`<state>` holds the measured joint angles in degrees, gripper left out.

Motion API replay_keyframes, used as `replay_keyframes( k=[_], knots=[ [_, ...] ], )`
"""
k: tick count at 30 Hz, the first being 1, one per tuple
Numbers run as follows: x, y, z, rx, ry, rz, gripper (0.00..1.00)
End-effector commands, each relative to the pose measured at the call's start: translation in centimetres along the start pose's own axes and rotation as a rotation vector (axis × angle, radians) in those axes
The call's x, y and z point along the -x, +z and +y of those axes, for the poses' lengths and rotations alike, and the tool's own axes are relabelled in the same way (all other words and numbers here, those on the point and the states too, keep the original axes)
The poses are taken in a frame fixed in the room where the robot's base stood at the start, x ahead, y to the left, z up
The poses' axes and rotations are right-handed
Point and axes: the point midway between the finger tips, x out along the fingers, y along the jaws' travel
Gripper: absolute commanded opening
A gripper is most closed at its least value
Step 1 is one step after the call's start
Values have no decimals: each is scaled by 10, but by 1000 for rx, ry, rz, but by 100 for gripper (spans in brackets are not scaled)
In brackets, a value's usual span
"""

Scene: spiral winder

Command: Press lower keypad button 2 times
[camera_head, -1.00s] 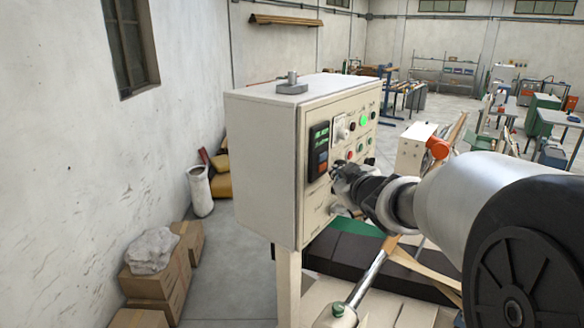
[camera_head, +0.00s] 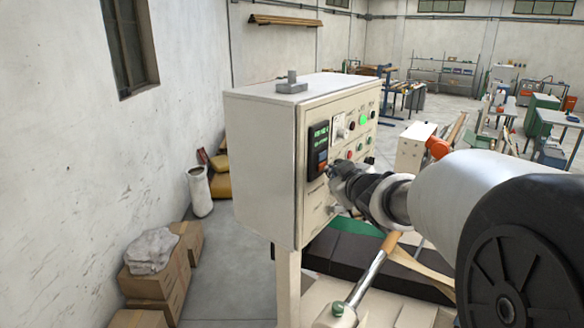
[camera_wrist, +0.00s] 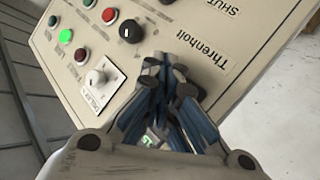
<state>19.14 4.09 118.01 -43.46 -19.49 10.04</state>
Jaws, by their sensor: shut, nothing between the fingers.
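A pale control cabinet (camera_head: 262,160) stands at the centre of the head view. A dark keypad unit (camera_head: 318,137) with a small green-lit display sits on the near part of its panel, with blue and orange-red buttons below the display. My gripper (camera_head: 332,172) is shut and empty, its tip at the keypad's lower edge. I cannot tell whether it touches a button. In the wrist view my gripper's fingers (camera_wrist: 165,68) are together over the panel and hide most of the keypad. A bit of green display (camera_wrist: 151,139) shows between the finger links.
A white-plated knob (camera_wrist: 97,79), a lit green button (camera_wrist: 66,36), red buttons and a black selector (camera_wrist: 131,31) share the panel. A small grey block (camera_head: 291,83) lies on the cabinet top. Boxes (camera_head: 155,285) line the left wall.

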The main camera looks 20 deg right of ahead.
Motion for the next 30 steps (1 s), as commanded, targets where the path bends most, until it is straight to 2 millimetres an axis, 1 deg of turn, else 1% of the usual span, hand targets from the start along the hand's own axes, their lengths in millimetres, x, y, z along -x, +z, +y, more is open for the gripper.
replay_keyframes(
  k=[30],
  knots=[
    [-6, -4, -4, -1, 1, 1, 0]
  ],
)
